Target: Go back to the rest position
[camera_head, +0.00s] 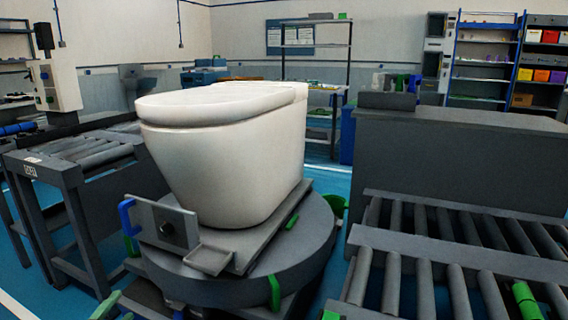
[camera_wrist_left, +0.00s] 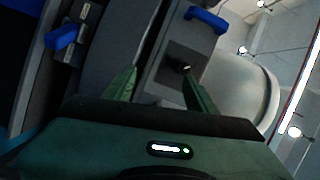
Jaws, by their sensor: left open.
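My left gripper (camera_head: 112,305) shows only in part at the bottom left of the head view, low in front of the turntable. In the left wrist view its two green fingers (camera_wrist_left: 161,88) are apart, with nothing between them. Beyond them is a grey plate with a dark round knob (camera_wrist_left: 183,66) and a blue handle (camera_wrist_left: 207,18). In the head view this plate (camera_head: 165,221) stands upright at the front of the turntable.
A white toilet (camera_head: 225,150) stands on the round grey turntable (camera_head: 240,283). Roller conveyors stand at left (camera_head: 88,150) and right (camera_head: 425,245). A large grey block (camera_head: 450,158) is at the right. Shelves (camera_head: 487,60) stand behind. Blue floor shows between them.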

